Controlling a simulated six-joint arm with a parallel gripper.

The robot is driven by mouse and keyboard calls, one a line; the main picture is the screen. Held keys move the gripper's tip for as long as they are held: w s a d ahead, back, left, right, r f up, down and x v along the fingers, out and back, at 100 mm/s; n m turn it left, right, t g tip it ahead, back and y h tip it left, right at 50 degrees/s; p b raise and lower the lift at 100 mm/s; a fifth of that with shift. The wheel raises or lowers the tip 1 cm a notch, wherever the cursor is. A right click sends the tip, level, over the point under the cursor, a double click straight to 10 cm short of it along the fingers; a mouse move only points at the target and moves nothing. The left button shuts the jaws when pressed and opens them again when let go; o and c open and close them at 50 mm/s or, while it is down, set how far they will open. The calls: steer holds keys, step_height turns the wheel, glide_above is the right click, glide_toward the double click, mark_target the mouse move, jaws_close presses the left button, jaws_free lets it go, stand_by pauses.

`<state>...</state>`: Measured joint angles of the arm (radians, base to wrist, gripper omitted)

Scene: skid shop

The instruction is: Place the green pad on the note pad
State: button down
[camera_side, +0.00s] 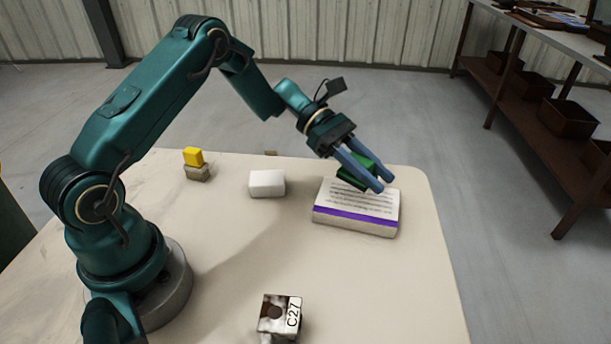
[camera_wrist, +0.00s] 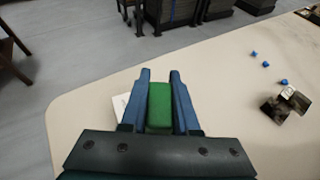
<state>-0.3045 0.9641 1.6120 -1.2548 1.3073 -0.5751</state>
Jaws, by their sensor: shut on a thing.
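The green pad (camera_side: 352,177) is held between the blue fingers of my gripper (camera_side: 378,177). In the wrist view the green pad (camera_wrist: 160,106) fills the gap between the two fingers of my gripper (camera_wrist: 160,80). The note pad (camera_side: 357,209) is a thick white block with printed lines on top and a purple band along its side, near the table's right end. The green pad is tilted and over the note pad's far part in the side view; I cannot tell whether they touch. In the wrist view the note pad (camera_wrist: 120,106) is mostly hidden by my gripper.
A white block (camera_side: 267,184) lies left of the note pad. A yellow block (camera_side: 193,157) sits on a grey block (camera_side: 197,173) farther left. A box marked C27 (camera_side: 279,315) stands at the front. Small blue pieces (camera_wrist: 265,64) show in the wrist view. The table's middle is clear.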

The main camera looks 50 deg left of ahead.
mark_target(371, 207)
steer(key=shift+d+f, duration=0.3)
steer(key=shift+f, duration=1.9)
steer(key=c, duration=0.5)
jaws_free()
steer(key=shift+f, duration=0.1)
